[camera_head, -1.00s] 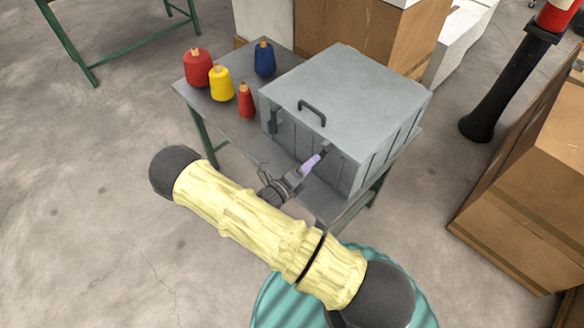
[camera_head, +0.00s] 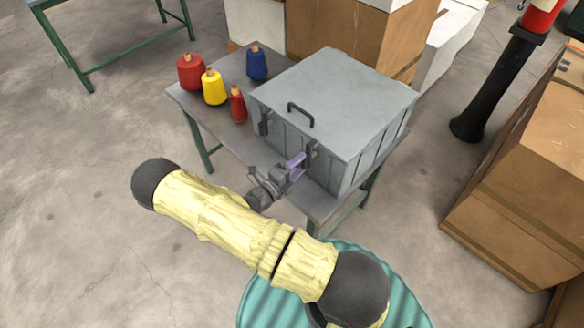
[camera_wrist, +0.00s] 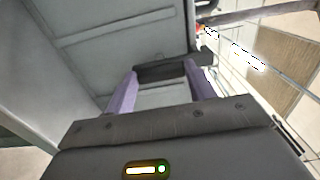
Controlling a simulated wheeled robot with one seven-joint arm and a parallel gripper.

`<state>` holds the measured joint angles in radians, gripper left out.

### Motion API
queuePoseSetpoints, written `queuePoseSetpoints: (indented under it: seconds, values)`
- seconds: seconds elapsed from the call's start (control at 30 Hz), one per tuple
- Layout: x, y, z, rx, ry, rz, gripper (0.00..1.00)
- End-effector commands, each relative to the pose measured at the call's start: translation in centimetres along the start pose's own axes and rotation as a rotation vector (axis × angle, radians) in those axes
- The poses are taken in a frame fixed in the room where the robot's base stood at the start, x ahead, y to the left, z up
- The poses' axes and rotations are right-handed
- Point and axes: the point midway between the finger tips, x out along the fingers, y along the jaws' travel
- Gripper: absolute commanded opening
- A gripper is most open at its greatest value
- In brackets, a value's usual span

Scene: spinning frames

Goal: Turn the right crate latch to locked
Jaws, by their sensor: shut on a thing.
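The grey metal crate (camera_head: 345,85) stands closed on a small table. A dark right latch (camera_head: 312,150) is on its front face near the right corner. My gripper (camera_head: 298,165) is at this latch, with its two purple fingers apart and facing the crate front. In the wrist view the fingers (camera_wrist: 162,88) are on either side of the dark latch bar (camera_wrist: 162,72), shut on it. The fingers and wrist partly cover the latch in the head view. The left latch (camera_head: 263,122) lies upright against the crate front, clear of my gripper.
A handle (camera_head: 300,114) sits on the crate lid. Red, yellow and blue thread cones (camera_head: 214,88) stand on the table (camera_head: 180,95) left of the crate. Cardboard boxes (camera_head: 525,180) stand at right, with a black post (camera_head: 485,100) behind them. Floor at left is open.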

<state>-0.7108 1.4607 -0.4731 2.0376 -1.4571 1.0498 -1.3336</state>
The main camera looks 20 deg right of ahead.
Motion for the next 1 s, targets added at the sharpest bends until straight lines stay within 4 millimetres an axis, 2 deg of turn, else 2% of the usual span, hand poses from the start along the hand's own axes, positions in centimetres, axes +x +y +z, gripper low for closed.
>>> queuePoseSetpoints:
  seconds: [0.03,0.27,0.3,0.4,0.77,0.87,1.0]
  values:
    - [0.1,0.2,-0.6,-0.009,0.013,0.002,0.14]
    - [0.1,0.2,-0.6,-0.01,0.013,0.004,0.14]
    - [0.1,0.2,-0.6,-0.01,0.013,0.004,0.56]
    - [0.0,0.2,-0.5,-0.009,0.01,0.004,0.76]
    - [-0.3,0.1,-0.1,-0.004,0.002,0.003,0.76]
    - [-1.1,0.2,-0.1,-0.002,0.001,0.003,0.76]
    - [-3.3,0.3,-0.1,-0.004,-0.001,0.004,0.76]
